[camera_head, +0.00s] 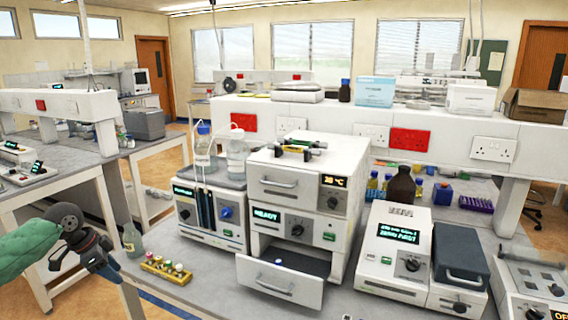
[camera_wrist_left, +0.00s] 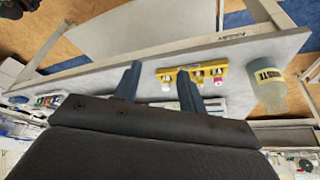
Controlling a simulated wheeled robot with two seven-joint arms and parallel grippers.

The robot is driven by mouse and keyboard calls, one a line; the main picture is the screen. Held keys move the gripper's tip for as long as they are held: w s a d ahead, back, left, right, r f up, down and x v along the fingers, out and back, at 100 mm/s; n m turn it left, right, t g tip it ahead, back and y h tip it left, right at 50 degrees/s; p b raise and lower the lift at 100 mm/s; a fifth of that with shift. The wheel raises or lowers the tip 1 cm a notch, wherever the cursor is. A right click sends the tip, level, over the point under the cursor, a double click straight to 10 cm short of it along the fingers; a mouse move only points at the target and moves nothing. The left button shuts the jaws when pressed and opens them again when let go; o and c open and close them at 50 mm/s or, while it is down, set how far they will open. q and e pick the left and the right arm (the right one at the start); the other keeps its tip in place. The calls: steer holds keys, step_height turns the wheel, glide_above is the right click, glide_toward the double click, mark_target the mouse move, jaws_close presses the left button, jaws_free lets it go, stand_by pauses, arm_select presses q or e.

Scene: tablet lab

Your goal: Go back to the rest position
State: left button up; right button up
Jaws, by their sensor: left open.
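My left gripper (camera_head: 108,266) is at the left of the head view, its arm in a green sleeve coming in from the left. It is at the left end of the lab bench (camera_head: 215,294). In the left wrist view, its two blue fingers (camera_wrist_left: 158,82) are apart with nothing held between them. A yellow rack (camera_head: 165,270) with several capped vials stands on the bench to the right of the gripper. It also shows beyond the fingers in the left wrist view (camera_wrist_left: 175,73). My right gripper is not in view.
A labelled glass bottle (camera_head: 132,240) stands near the gripper at the bench edge. A pump unit (camera_head: 212,214) and a grey-lidded device (camera_head: 462,260) also stand on the bench.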

arm_select(q)
steer(key=d+f+n, duration=0.1)
steer(key=d+f, duration=0.2)
steer(key=f, duration=0.8)
steer(key=d+f+n, duration=0.1)
steer(key=d+f, duration=0.3)
steer(key=f, duration=0.6)
steer(key=s+d+f+n, duration=0.1)
steer(key=s+d+f, duration=0.3)
steer(key=f, duration=0.6)
steer(key=s+d+f+n, duration=0.2)
steer(key=s+d+f, duration=0.15)
steer(key=f, duration=0.65)
steer(key=s+d+f+n+y, duration=0.1)
steer(key=s+d+f, duration=0.4)
steer(key=s+f, duration=0.3)
steer(key=s+d+f+n+g+y, duration=0.1)
steer(key=s+d+f, duration=0.4)
steer(key=s, duration=0.8)
steer(key=s+d+f+n+y, duration=0.1)
steer(key=s+d+f, duration=0.4)
steer(key=s+f, duration=0.5)
steer(key=shift+s+d+f+n, duration=0.15)
steer(key=shift+s+f+n, duration=0.3)
steer(key=shift+s, duration=0.35)
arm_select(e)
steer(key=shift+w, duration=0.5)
